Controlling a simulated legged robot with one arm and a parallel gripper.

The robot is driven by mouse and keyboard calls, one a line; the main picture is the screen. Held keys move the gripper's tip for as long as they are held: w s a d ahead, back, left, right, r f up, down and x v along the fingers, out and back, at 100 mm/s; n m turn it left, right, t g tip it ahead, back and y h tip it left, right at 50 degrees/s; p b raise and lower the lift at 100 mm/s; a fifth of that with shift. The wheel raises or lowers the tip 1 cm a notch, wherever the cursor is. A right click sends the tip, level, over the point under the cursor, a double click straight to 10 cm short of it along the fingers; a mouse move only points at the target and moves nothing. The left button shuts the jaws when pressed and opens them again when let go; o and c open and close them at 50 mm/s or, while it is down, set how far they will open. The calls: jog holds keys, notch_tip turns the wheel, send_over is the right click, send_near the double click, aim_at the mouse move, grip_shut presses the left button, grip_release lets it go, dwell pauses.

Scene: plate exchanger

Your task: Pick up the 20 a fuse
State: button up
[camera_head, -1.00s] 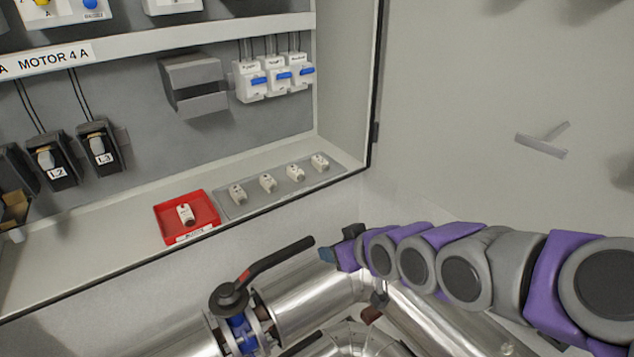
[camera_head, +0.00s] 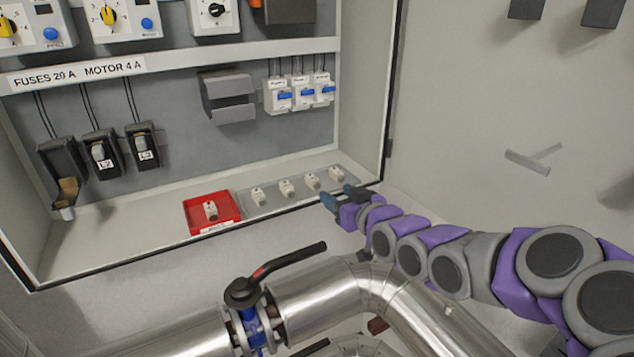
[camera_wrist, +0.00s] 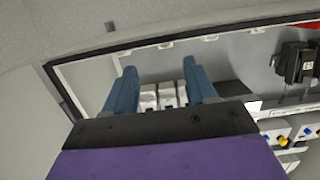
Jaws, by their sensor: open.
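Several small white fuses stand in a row on a grey tray (camera_head: 247,209) on the cabinet's floor; the rightmost fuse (camera_head: 336,173) is nearest my gripper. Another white fuse (camera_head: 211,210) sits in a red tray (camera_head: 190,217) to the left. Their ratings are too small to read, so I cannot tell which is the 20 A fuse. My gripper (camera_head: 341,196) is at the cabinet's front edge, right of and in front of the row. In the wrist view its blue fingers (camera_wrist: 161,80) are spread, with nothing held between them.
Black fuse holders (camera_head: 103,154) hang at the left under a "FUSES 20 A MOTOR 4 A" label (camera_head: 80,72). White breakers with blue levers (camera_head: 300,94) are on the back wall. A valve with a black handle (camera_head: 290,260) and steel pipes (camera_head: 350,283) stand in front below the cabinet.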

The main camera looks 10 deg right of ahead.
aim_at(315, 183)
jog(key=w+a, duration=0.3)
jog(key=shift+w+f, duration=0.35)
jog(key=shift+w, duration=0.05)
jog(key=shift+w+a, duration=0.2)
jog(key=shift+w, duration=0.1)
jog(key=shift+w+d, duration=0.3)
jog(key=shift+d, duration=0.2)
jog(key=shift+w+d+f, duration=0.1)
jog(key=shift+w+d, duration=0.05)
jog(key=shift+w, duration=0.2)
jog(key=x, duration=0.4)
jog(key=shift+a, duration=0.75)
jog(key=shift+d, duration=0.75)
jog(key=c, duration=0.6)
jog(key=shift+a, duration=0.15)
jog(key=shift+c, duration=1.3)
jog(key=shift+a, duration=0.4)
grip_shut()
